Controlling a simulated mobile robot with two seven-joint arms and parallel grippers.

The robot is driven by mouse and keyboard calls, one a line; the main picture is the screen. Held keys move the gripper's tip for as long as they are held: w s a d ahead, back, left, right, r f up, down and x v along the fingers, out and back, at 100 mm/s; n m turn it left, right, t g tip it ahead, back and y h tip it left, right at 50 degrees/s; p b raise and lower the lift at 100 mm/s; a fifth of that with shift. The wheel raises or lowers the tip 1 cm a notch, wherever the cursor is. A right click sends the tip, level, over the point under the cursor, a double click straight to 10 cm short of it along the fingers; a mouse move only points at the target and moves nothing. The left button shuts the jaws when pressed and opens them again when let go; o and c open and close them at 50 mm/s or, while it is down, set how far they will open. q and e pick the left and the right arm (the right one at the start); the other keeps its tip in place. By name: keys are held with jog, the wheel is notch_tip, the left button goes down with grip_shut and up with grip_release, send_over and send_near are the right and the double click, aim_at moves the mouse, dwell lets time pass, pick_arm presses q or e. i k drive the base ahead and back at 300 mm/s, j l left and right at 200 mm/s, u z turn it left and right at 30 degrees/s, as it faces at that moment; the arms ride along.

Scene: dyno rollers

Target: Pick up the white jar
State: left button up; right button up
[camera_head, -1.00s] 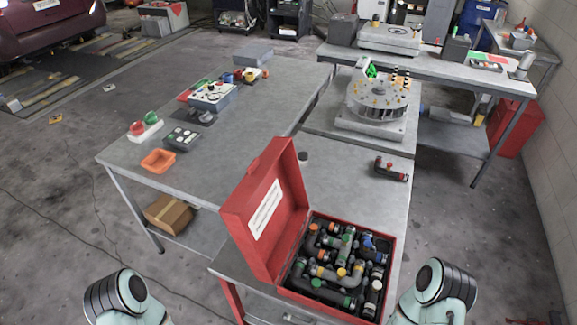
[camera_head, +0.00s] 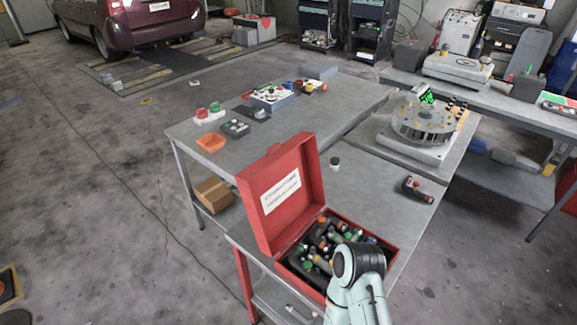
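No plainly white jar stands out. A small container with a dark top and a pale lower part (camera_head: 335,163) stands upright on the grey table (camera_head: 372,205), just right of the red case's open lid; it is too small to identify surely. Neither gripper shows in the head view. One of my arm links comes in from the bottom, right of centre, and covers part of the red case's front right.
The open red case (camera_head: 267,200) holds several dark pipe fittings. A dark fitting with a red cap (camera_head: 417,190) lies to the right. A round grey device (camera_head: 424,120) stands behind. An orange tray (camera_head: 211,142) sits on the left table. Floor at left is mostly clear.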

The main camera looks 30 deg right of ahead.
aim_at(334, 161)
jog(key=k+l+u, duration=0.1)
jog(key=u, duration=0.3)
jog(key=k+l+u, duration=0.1)
jog(key=u, duration=0.3)
jog(key=k+u, duration=0.1)
jog(key=u, duration=0.35)
jog(key=k+u, duration=0.15)
jog(key=u, duration=0.25)
jog(key=k+l+u, duration=0.15)
jog(key=u, duration=0.25)
jog(key=k+u, duration=0.4)
jog(key=k+l+u, duration=0.1)
jog(key=u, duration=0.35)
jog(key=k+l+z, duration=0.2)
jog(key=k, duration=0.3)
jog(key=k+l+z, duration=0.25)
jog(key=k+l, duration=0.15)
jog(key=k, duration=0.05)
